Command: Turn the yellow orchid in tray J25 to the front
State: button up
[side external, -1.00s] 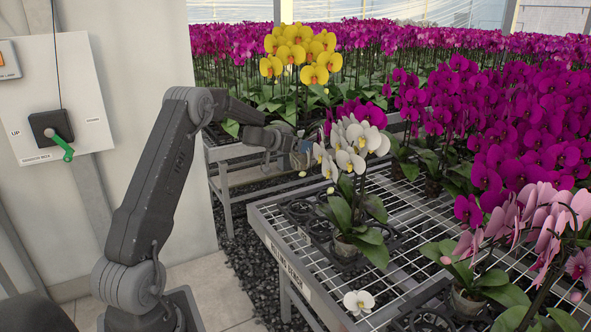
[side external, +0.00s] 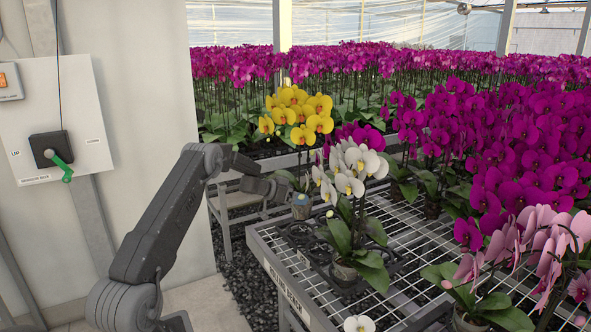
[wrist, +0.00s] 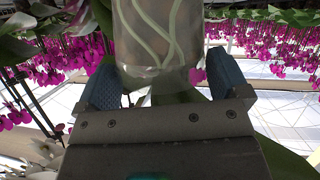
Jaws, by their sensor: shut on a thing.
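The yellow orchid (side external: 296,110) is upright, its blooms mostly facing the side camera. My gripper (side external: 301,200) is shut on its clear pot (side external: 301,211), low over the bench's back left corner. In the wrist view the pot (wrist: 158,35), with pale roots inside, sits between the two blue fingers of my gripper (wrist: 162,78). A black tray (side external: 298,233) lies on the mesh bench with empty cells at its back left. I cannot tell whether the pot touches it. A white orchid (side external: 352,172) stands in the tray in front. I cannot read a tray number.
The wire-mesh bench (side external: 400,215) has bare mesh right of the tray. A pink orchid (side external: 490,265) stands at the front right, and dense magenta orchids (side external: 490,130) fill the right and back. A loose white bloom (side external: 358,324) lies near the front edge. A switch panel (side external: 55,120) is at left.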

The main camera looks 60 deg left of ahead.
jog(key=shift+m+h, duration=0.4)
jog(key=f, duration=0.4)
jog(key=shift+s+d+f, duration=0.1)
jog(key=shift+s+f, duration=0.1)
jog(key=shift+s, duration=0.05)
jog(key=shift+f, duration=1.95)
jog(key=r, duration=1.5)
jog(key=shift+s+r, duration=0.2)
jog(key=s+a, duration=0.4)
jog(key=s, duration=0.6)
send_near(292, 208)
notch_tip(292, 208, up, 3)
jog(key=a, duration=0.3)
jog(key=w+d+f, duration=0.1)
jog(key=w+f, duration=0.1)
jog(key=w, duration=0.1)
jog(key=w+d+f, duration=0.2)
jog(key=w+f, duration=0.1)
jog(key=w+d+f, duration=0.1)
jog(key=w+f, duration=0.1)
jog(key=w, duration=0.2)
jog(key=shift+d+f, duration=0.15)
jog(key=shift+d, duration=0.2)
jog(key=shift+f, duration=2)
